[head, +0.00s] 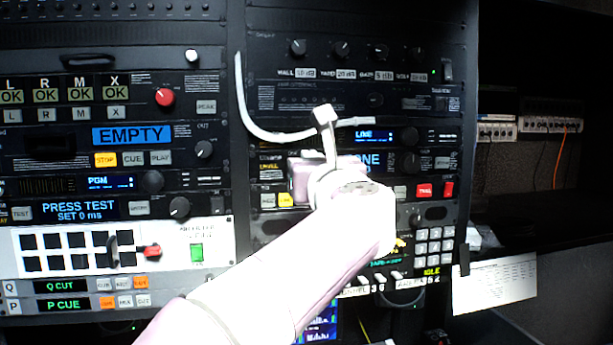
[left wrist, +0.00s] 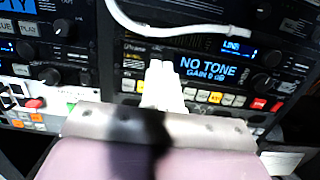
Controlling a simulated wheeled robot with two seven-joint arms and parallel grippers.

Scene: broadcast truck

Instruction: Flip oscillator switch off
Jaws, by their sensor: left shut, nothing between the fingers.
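My left gripper (head: 325,116) is shut and empty in front of the rack; its white fingers also show in the left wrist view (left wrist: 158,76). Behind it is a tone unit with a blue display (left wrist: 212,68) reading "NO TONE GAIN 0 dB". In the head view my gripper and wrist hide part of this unit, and only "ONE" of its display (head: 368,161) is readable. The unit has a row of buttons and a red rocker (head: 448,188) at its right end. No label legibly marks the oscillator switch. I cannot tell whether the fingertips touch the panel.
A white cable (head: 244,103) loops down and across the rack just by my gripper. A black rocker switch (head: 447,70) is on the upper panel. The left rack holds an "EMPTY" display (head: 131,135) and a white button panel (head: 215,235). A paper sheet (head: 495,285) hangs at right.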

